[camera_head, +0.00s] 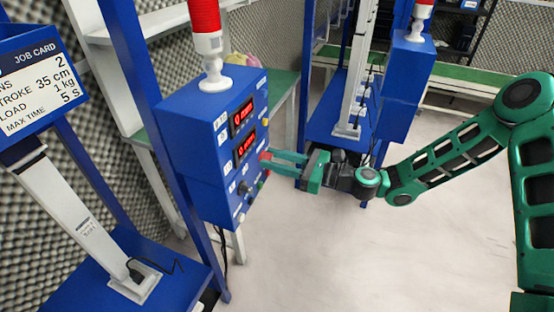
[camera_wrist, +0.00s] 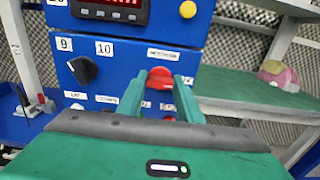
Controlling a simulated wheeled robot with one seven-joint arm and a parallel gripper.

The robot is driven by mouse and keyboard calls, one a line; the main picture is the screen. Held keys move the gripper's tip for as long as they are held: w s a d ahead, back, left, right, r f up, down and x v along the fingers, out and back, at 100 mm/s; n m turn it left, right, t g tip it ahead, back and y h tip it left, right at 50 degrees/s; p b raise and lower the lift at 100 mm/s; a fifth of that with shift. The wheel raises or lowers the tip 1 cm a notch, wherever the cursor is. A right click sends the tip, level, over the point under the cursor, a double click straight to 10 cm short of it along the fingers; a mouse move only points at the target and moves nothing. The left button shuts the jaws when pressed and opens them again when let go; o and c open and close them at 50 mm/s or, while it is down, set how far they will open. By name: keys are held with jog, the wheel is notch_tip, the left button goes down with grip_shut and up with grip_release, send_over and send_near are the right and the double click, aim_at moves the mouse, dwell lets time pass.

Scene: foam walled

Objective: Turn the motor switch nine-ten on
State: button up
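A blue control box (camera_head: 208,135) with a red lamp on top faces right in the head view. In the wrist view its panel shows a black rotary knob (camera_wrist: 83,70) beside plates marked 9 and 10. To the right is a red switch (camera_wrist: 160,77) under a white label too small to read. My gripper (camera_head: 270,159) reaches the panel from the right. In the wrist view my gripper (camera_wrist: 161,84) has one finger on each side of the red switch. The fingers look open, with a small gap to it; contact is unclear. The switch's lower part is partly hidden.
Red-lit displays (camera_head: 243,117) and a yellow button (camera_wrist: 188,9) are above the switch. Another blue box (camera_head: 408,85) stands to the back right. A job card (camera_head: 38,87) is at the left. A green shelf (camera_wrist: 245,91) lies right of the panel. The pale floor is clear in front.

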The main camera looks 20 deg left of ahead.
jog(key=shift+w+d, duration=0.1)
jog(key=shift+c, duration=1)
jog(key=n, duration=0.4)
jog(key=shift+n, duration=0.3)
jog(key=n, duration=0.4)
jog(key=shift+n, duration=0.3)
jog(key=n, duration=0.4)
jog(key=shift+f+n, duration=0.15)
jog(key=shift+n, duration=0.15)
jog(key=shift+f+n, duration=0.1)
jog(key=shift+n, duration=1.9)
